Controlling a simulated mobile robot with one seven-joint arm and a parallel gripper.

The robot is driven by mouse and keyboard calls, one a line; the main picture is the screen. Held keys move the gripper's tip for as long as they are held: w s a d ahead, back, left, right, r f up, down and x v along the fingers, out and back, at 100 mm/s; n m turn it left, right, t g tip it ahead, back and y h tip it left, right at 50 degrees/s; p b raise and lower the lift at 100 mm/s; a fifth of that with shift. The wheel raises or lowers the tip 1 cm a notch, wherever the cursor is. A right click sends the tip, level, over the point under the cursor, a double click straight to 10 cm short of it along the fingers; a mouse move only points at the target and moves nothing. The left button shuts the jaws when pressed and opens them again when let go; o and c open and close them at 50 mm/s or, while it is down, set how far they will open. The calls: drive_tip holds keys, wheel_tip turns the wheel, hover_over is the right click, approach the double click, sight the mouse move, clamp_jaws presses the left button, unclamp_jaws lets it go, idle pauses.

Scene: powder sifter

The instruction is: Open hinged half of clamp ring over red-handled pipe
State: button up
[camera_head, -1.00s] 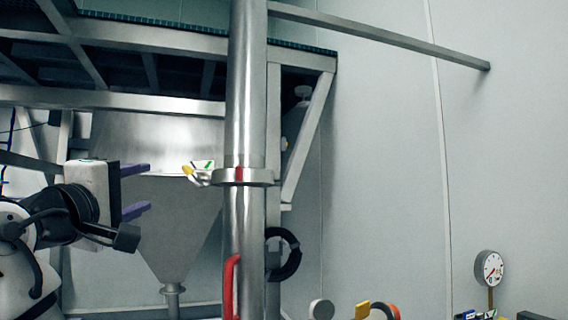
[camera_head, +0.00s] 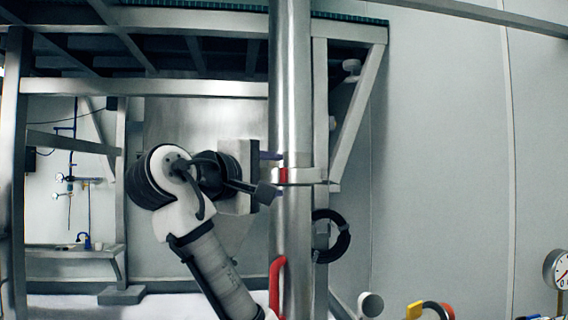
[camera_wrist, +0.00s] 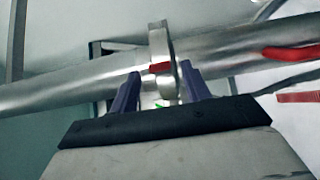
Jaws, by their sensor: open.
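The steel clamp ring (camera_head: 308,175) sits around the upright pipe (camera_head: 290,100), with a red mark on its front. The pipe's red handle (camera_head: 275,285) is lower down. My gripper (camera_head: 272,174) is at the ring's left side, partly seen from behind its dark palm. In the wrist view the ring (camera_wrist: 159,45) crosses the pipe (camera_wrist: 90,82), and the two purple fingers of my gripper (camera_wrist: 160,85) stand apart on either side of the ring's near part. A small green-and-white piece shows low between the fingers. Whether the fingers touch the ring is unclear.
A black round fitting (camera_head: 331,236) is right of the pipe. A steel frame (camera_head: 180,87) spans behind, with a hopper partly hidden by my arm. A gauge (camera_head: 556,270) and yellow-handled part (camera_head: 415,309) are at lower right.

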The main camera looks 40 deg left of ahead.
sight(284, 174)
drive_tip(key=shift+w+a+p, duration=0.2)
drive_tip(key=shift+w+p, duration=0.3)
drive_tip(key=shift+w, duration=1.55)
drive_tip(key=shift+c, duration=0.5)
clamp_jaws()
